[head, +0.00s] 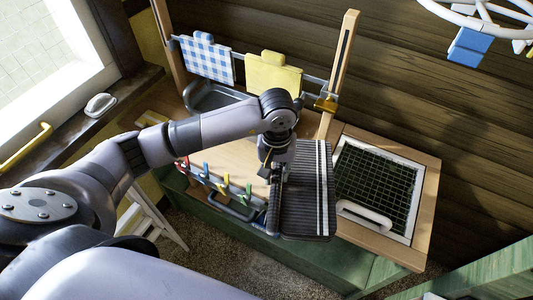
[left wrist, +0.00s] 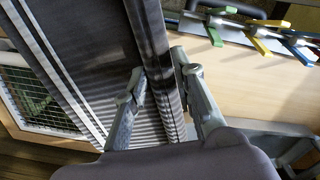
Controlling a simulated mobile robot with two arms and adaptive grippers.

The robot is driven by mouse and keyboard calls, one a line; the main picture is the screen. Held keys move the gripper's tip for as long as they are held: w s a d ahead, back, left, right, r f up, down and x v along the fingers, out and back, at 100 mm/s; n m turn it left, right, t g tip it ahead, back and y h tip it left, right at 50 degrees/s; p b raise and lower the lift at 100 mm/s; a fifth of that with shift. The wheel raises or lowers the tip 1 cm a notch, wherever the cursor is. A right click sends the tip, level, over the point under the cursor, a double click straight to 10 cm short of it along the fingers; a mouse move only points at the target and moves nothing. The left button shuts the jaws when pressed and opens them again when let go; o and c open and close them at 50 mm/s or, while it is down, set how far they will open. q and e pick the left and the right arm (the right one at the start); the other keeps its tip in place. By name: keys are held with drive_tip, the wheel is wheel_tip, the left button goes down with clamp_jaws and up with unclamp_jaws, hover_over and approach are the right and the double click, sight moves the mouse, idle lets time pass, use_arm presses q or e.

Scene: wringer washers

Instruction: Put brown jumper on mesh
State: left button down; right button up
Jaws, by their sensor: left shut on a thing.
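The jumper (head: 308,195) is a dark, ribbed, folded piece with pale stripes, more grey-brown than plainly brown. In the left wrist view the jumper (left wrist: 85,50) fills the upper left. My left gripper (head: 272,172) is shut on its left edge; in the left wrist view its fingers (left wrist: 160,78) pinch a rolled edge between them. The mesh (head: 375,188) is a dark green grid in a white frame, just right of the jumper. The mesh also shows at the left of the left wrist view (left wrist: 35,100). My right gripper is not in view.
A white handle (head: 364,215) lies at the mesh's near edge. Coloured pegs (head: 224,187) line a rail left of the jumper. A blue checked cloth (head: 206,60) and a yellow cloth (head: 273,74) hang on a bar behind. A wooden post (head: 343,70) stands behind the jumper.

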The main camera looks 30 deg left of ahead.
use_arm(q)
drive_tip(key=shift+s+f, duration=0.15)
drive_tip(key=shift+f, duration=1.1)
drive_tip(key=shift+w+f+p, duration=0.25)
drive_tip(key=shift+f+p, duration=0.2)
drive_tip(key=shift+f, duration=0.15)
wheel_tip(320, 180, down, 2)
drive_tip(key=shift+f+p, duration=0.1)
drive_tip(key=shift+p, duration=0.25)
drive_tip(key=shift+f, duration=0.2)
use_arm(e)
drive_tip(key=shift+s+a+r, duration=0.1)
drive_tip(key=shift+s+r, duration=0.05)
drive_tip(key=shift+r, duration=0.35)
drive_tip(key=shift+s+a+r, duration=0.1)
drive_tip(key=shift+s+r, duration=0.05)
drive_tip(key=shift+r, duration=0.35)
use_arm(q)
drive_tip(key=shift+f, duration=0.1)
drive_tip(key=c, duration=1.7)
unclamp_jaws()
drive_tip(key=shift+s, duration=0.1)
drive_tip(key=o, duration=0.4)
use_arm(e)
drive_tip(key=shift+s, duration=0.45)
